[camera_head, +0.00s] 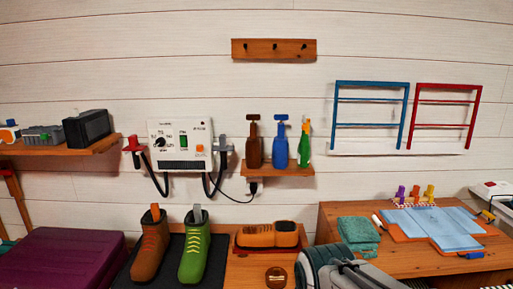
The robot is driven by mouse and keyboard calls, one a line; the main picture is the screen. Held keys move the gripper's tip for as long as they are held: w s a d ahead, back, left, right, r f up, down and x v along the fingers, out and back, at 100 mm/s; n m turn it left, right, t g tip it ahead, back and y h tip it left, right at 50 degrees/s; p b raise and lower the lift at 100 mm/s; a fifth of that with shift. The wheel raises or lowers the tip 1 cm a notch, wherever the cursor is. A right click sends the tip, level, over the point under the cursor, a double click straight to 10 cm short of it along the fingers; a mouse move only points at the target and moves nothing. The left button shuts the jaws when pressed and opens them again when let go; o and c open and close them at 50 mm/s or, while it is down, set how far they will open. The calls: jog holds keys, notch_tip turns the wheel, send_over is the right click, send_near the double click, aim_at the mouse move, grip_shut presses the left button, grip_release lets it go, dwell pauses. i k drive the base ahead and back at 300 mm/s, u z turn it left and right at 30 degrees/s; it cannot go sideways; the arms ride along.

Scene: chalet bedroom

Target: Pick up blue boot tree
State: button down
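A blue upright item with a T-shaped top (280,146) stands on a small wooden wall shelf (279,170). It looks like the blue boot tree, though it is small in view. A brown item of the same shape (254,146) stands to its left. A green bottle-like item (305,143) stands to its right. Nothing hides the blue item. Part of my arm shows at the bottom, right of centre, well below and in front of the shelf. My gripper's fingers are not visible.
A brown boot (150,252) and a green boot (194,254) stand on a dark mat. A white control box (181,144) with cables hangs left of the shelf. Blue (371,84) and red (446,87) racks hang to the right.

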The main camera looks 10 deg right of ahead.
aim_at(280, 156)
jog(key=z, duration=0.15)
jog(key=i, duration=1.2)
jog(key=z, duration=0.15)
